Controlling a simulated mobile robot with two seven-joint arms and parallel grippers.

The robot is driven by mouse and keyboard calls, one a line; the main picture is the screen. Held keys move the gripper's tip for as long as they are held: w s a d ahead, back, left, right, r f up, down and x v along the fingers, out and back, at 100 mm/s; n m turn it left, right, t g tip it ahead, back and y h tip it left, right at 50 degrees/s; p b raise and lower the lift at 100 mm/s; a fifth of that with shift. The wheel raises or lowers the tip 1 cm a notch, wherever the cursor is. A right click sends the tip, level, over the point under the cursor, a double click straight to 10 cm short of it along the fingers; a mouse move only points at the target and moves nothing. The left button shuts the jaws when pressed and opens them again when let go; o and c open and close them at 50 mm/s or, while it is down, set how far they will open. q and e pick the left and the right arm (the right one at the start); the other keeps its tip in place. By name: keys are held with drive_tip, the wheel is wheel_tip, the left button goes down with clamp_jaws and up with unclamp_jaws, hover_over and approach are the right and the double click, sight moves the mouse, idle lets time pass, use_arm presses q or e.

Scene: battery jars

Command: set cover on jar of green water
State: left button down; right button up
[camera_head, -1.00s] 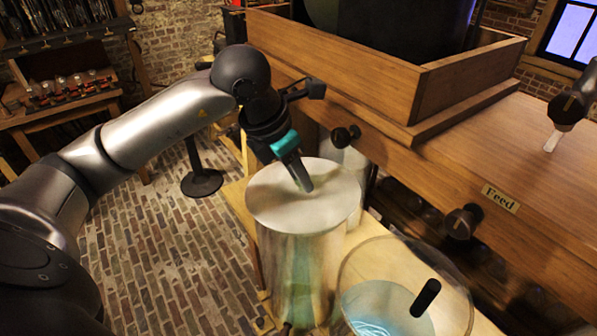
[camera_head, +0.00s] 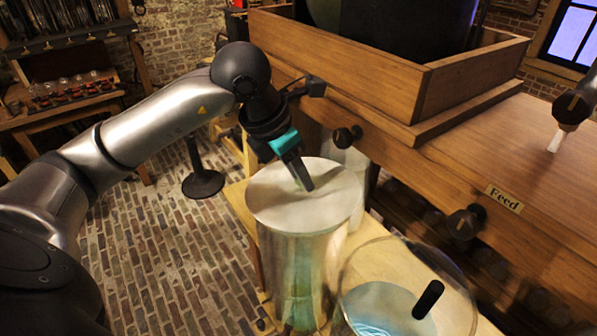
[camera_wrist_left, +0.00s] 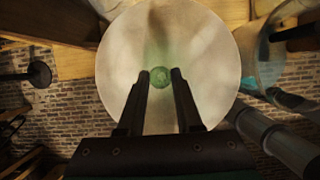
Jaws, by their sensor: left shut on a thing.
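A pale round cover (camera_head: 275,205) lies level at the top of a tall glass jar with greenish water (camera_head: 300,285). I cannot tell whether its rim touches the jar all round. My left gripper (camera_head: 304,184) comes down from above and is shut on the small knob at the cover's middle. In the left wrist view, the cover (camera_wrist_left: 205,60) fills the middle, with the greenish round knob between my fingertips (camera_wrist_left: 160,78). The knob is mostly hidden by the fingers in the head view. My right gripper is not in view.
A wooden cabinet with a "Feed" label (camera_head: 503,198) and dark knobs stands close behind. Brick floor (camera_head: 165,265) is open at left.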

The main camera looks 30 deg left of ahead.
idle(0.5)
use_arm(q)
drive_tip(key=shift+r, duration=0.2)
drive_tip(key=shift+r+p, duration=0.35)
drive_tip(key=shift+r, duration=0.2)
idle(1.1)
drive_tip(key=shift+f+b, duration=0.75)
drive_tip(key=shift+b, duration=0.2)
drive_tip(key=shift+r, duration=0.2)
drive_tip(key=shift+r+p, duration=0.55)
drive_tip(key=shift+r, duration=0.05)
